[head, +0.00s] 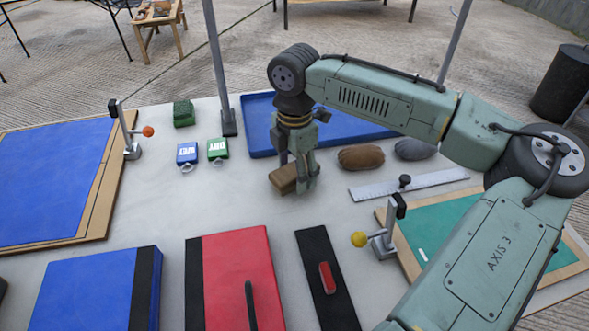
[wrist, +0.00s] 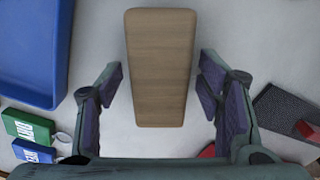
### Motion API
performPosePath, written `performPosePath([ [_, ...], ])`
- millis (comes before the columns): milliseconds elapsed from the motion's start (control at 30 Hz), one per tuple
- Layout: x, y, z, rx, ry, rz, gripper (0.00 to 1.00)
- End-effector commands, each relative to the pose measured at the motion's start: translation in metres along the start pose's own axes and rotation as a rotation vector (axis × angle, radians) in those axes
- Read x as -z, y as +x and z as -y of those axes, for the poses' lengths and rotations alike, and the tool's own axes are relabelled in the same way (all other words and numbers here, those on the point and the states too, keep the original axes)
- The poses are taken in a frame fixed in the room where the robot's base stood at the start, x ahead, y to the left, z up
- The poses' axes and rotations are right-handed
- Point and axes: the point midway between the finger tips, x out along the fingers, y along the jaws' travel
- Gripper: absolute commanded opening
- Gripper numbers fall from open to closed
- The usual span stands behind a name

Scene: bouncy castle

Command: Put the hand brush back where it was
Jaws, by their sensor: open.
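A plain wooden block (head: 283,180), which looks like the back of the hand brush, lies on the pale table below my gripper (head: 301,172). No bristles show. In the wrist view the wooden block (wrist: 160,50) runs lengthwise between the fingers of my gripper (wrist: 162,82), with a clear gap on both sides. My gripper is open and points down over it. The fingers hide part of the block in the head view.
A blue tray (head: 262,136) lies behind my gripper. WET (head: 187,153) and DRY (head: 217,149) tags lie left. A brown oblong (head: 360,157) and a ruler (head: 425,183) lie right. A black strip (head: 313,252) with a red piece (head: 327,278) and a red panel (head: 238,265) lie in front.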

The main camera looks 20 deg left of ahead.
Motion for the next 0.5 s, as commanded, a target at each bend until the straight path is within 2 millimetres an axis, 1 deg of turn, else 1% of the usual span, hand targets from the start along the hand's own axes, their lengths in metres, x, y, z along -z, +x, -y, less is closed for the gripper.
performPosePath([
  [67, 0.0, -0.008, -0.001, -0.002, 0.001, 0.001, 0.61],
  [167, -0.001, -0.025, -0.001, -0.003, 0.001, 0.001, 0.61],
  [400, 0.0, -0.078, -0.001, -0.002, 0.0, 0.0, 0.61],
  [500, 0.0, -0.096, -0.001, -0.002, 0.001, 0.0, 0.61],
])
